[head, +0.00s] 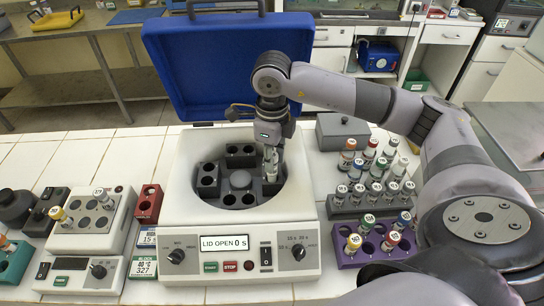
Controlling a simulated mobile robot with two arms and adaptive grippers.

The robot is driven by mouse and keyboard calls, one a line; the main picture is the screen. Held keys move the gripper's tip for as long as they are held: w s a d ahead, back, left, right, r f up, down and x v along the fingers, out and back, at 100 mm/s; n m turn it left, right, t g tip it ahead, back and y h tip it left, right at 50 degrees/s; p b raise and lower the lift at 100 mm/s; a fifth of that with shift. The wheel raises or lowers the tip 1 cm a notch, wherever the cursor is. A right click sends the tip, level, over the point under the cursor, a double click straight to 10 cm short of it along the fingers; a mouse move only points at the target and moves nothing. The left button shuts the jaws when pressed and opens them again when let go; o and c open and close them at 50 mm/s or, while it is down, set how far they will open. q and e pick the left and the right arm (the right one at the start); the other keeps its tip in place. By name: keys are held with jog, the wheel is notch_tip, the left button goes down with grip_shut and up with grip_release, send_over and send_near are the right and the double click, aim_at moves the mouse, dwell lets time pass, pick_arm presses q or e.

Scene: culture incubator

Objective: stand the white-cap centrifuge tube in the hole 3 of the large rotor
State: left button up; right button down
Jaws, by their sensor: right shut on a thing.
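The large rotor (240,180) sits inside the open centrifuge (178,212), with dark hole blocks around a central hub. My right gripper (270,152) reaches down into the bowl from above, at the right side of the rotor. It is shut on a pale, upright tube (271,172), taken to be the white-cap centrifuge tube; its cap is mostly hidden by the fingers. The tube's lower end is at the right-hand block (272,188); I cannot tell whether it is inside a hole or just above. Hole numbers are not readable. My left gripper is not in view.
The blue lid (200,70) stands open behind the bowl. Racks of capped tubes, one grey (345,208) and one purple (345,256), stand to the right. A grey box (342,132) is behind them. A heating block (118,212) and a red rack (148,203) stand left.

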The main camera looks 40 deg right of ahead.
jog(key=shift+f+b, duration=1.95)
jog(key=shift+f, duration=0.05)
jog(key=shift+r, duration=0.1)
jog(key=c, duration=1.3)
grip_release()
jog(key=o, duration=0.3)
